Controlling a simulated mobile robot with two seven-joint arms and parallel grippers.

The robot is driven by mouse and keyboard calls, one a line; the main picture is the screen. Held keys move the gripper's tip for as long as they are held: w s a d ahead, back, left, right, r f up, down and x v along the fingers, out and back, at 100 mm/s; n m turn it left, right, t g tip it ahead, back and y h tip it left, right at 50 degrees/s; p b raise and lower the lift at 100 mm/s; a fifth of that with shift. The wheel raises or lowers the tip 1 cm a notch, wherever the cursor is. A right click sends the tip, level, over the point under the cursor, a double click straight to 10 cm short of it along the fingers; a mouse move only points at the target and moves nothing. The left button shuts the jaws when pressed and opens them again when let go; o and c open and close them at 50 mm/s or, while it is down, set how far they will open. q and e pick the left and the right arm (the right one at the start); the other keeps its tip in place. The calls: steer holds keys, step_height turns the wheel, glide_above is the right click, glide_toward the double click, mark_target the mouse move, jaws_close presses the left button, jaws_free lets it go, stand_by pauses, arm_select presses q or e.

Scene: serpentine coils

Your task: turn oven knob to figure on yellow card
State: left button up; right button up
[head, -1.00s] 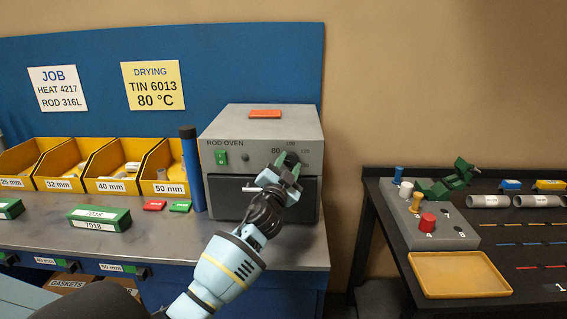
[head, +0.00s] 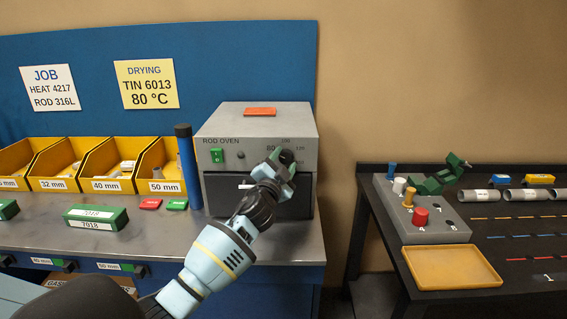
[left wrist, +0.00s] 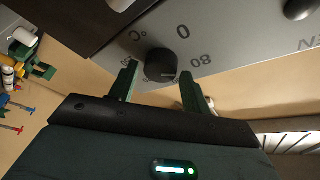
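The yellow card (head: 147,85) on the blue board reads DRYING, TIN 6013, 80 °C. The grey rod oven (head: 255,130) stands on the bench, with its dark round knob (head: 287,157) at the right of its front panel. In the left wrist view the knob (left wrist: 161,65) lies between the two green fingertips of my left gripper (left wrist: 162,80), with a visible gap on each side. An 80 mark is printed beside it. The knob's pointer is too small to read with certainty. My left gripper also shows in the head view (head: 276,164), partly covering the dial marks. My right gripper is not in view.
A green switch (head: 217,156) sits at the oven panel's left. A blue cylinder (head: 188,168) stands close beside the oven, near yellow bins (head: 110,165). At right, a separate dark table holds a yellow tray (head: 450,267) and a grey block with pegs (head: 432,231).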

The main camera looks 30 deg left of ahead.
arm_select(q)
steer(key=shift+o, duration=0.8)
steer(key=shift+s+f, duration=0.1)
steer(key=shift+s+d+f, duration=0.1)
steer(key=shift+s, duration=0.15)
steer(key=v, duration=0.7)
